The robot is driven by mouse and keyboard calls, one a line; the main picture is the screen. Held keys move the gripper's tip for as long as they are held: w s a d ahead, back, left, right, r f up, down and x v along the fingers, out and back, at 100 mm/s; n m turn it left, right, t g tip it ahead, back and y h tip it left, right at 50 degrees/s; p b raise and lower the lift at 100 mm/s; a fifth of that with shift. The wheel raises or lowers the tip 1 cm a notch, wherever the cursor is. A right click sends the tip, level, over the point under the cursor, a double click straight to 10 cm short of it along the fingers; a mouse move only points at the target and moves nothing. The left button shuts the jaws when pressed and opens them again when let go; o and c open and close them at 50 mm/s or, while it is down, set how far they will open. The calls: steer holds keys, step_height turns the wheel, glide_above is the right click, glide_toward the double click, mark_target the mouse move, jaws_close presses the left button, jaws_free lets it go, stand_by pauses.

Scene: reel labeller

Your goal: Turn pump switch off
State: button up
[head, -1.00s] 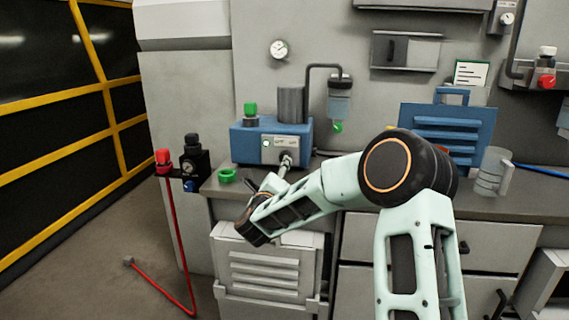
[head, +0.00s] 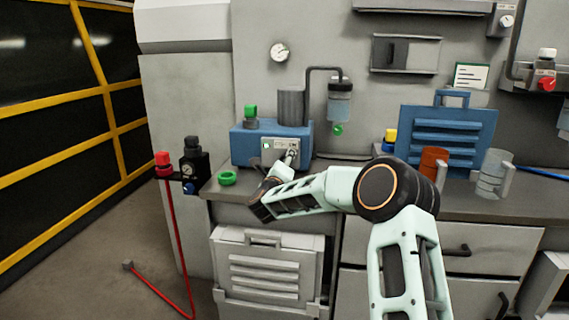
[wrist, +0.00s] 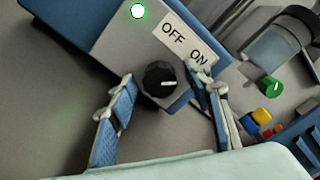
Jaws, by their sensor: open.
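The pump is a blue box (head: 245,148) on the bench with a light front panel, a grey cylinder on top and a lit green lamp (wrist: 138,11). Its switch is a round black knob (wrist: 160,78) with a short white mark towards its right side in the wrist view. A label (wrist: 185,42) above it reads OFF on the left and ON on the right. My gripper (wrist: 160,76) is open, one blue-padded finger on each side of the knob. The right finger overlaps the label's ON end. I cannot tell whether either finger touches the knob. In the head view, my gripper (head: 291,156) hides the knob.
A green ring (head: 227,178) lies on the bench left of my wrist. A rust-coloured mug (head: 434,162), a clear mug (head: 491,172) and a blue louvred case (head: 450,135) stand to the right.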

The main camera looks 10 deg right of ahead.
steer(key=c, duration=1.1)
steer(key=shift+c, duration=0.2)
steer(key=n, duration=0.9)
steer(key=shift+r, duration=0.1)
steer(key=n, duration=0.4)
steer(key=shift+n, duration=0.3)
steer(key=shift+n+p, duration=0.75)
steer(key=shift+n, duration=1.45)
